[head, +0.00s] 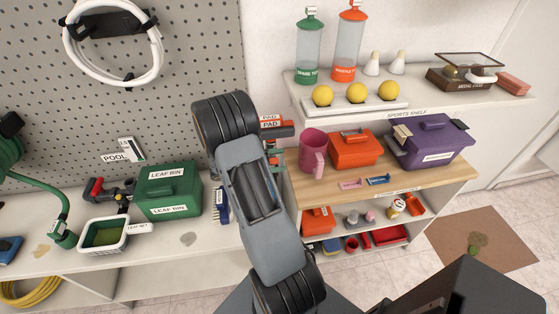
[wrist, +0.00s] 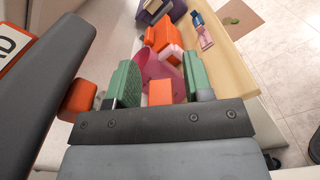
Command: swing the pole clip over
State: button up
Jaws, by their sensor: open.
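My gripper (wrist: 160,66) is open in the wrist view, its two green fingers apart with no object held between them. In the head view my gripper (head: 276,155) is mostly hidden behind my arm. A dark grey bar with an orange end (wrist: 78,98) and a white label ending in D stands close at the left of the wrist view, beside the fingers and apart from the left one. In the head view a dark and orange part under a PAD label (head: 271,124) shows just above my gripper. I cannot tell for sure which part is the pole clip.
A pink pitcher (head: 313,146) stands on the shelf just right of my gripper, with an orange box (head: 355,149) and a purple case (head: 430,141) beyond. The green leaf bin (head: 168,190) and a leaf net tray (head: 103,236) stand left of my arm.

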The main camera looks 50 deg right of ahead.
jog(key=b+v, duration=0.2)
jog(key=v, duration=1.1)
jog(key=shift+b, duration=0.35)
jog(key=shift+w+a, duration=0.1)
